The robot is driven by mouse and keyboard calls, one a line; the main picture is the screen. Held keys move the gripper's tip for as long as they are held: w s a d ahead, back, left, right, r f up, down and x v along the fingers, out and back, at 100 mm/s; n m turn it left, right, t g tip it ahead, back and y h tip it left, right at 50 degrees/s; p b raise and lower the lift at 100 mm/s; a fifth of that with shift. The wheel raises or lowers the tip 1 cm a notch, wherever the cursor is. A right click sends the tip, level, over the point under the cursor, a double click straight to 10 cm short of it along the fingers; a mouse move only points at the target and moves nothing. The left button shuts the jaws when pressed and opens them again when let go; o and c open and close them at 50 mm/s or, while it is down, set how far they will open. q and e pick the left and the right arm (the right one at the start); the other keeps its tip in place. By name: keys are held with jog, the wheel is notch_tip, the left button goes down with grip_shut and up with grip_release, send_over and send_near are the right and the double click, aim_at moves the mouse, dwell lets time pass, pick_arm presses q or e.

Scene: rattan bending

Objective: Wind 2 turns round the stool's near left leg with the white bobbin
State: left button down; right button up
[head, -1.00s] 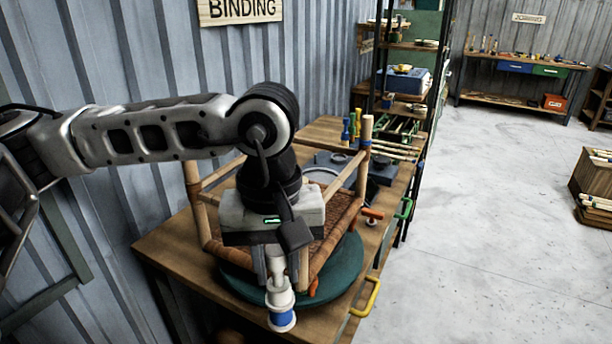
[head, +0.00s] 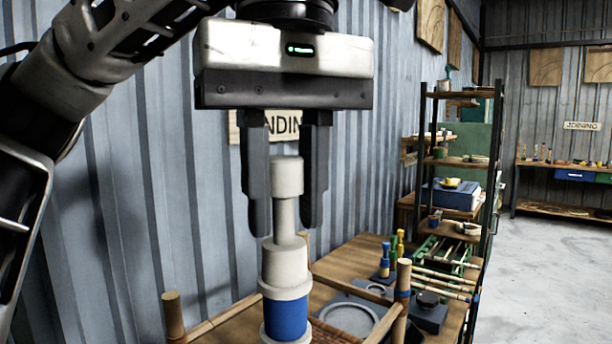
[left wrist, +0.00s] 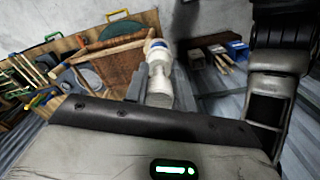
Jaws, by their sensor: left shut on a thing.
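My left gripper (head: 287,200) points down, its two fingers on either side of the white bobbin's upper end. The white bobbin (head: 285,262), with a blue band low on it, hangs upright in the grip; it also shows in the left wrist view (left wrist: 158,70). The upturned stool (left wrist: 120,66) stands on a green turntable (left wrist: 122,28). In the head view, a left stool leg (head: 174,314) and a right stool leg (head: 402,292) stand up below the gripper. The lower stool is out of the head frame. I cannot tell whether binding touches a leg. My right gripper is not in view.
The wooden bench (head: 350,256) holds a grey plate with a ring (head: 350,316), blue, green and yellow pegs (head: 385,260) and a rack of rods (head: 445,262). A shelf unit (head: 455,162) stands behind it. Floor (head: 550,260) is clear at right.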

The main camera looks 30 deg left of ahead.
aim_at(284, 281)
pick_arm(q)
notch_tip(284, 281, down, 4)
jog(key=b, duration=0.2)
jog(key=shift+s+b, duration=0.1)
jog(key=shift+b, duration=0.25)
notch_tip(284, 281, down, 3)
jog(key=b, duration=0.3)
jog(key=shift+b, duration=0.4)
jog(key=shift+f, duration=0.25)
notch_tip(284, 281, down, 8)
jog(key=b, duration=0.5)
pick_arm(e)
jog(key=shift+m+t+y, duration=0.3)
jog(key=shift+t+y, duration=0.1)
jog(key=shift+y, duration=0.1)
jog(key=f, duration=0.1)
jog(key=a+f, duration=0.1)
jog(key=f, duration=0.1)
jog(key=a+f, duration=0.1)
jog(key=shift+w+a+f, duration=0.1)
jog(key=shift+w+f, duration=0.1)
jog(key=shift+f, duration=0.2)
pick_arm(q)
jog(key=shift+r, duration=0.2)
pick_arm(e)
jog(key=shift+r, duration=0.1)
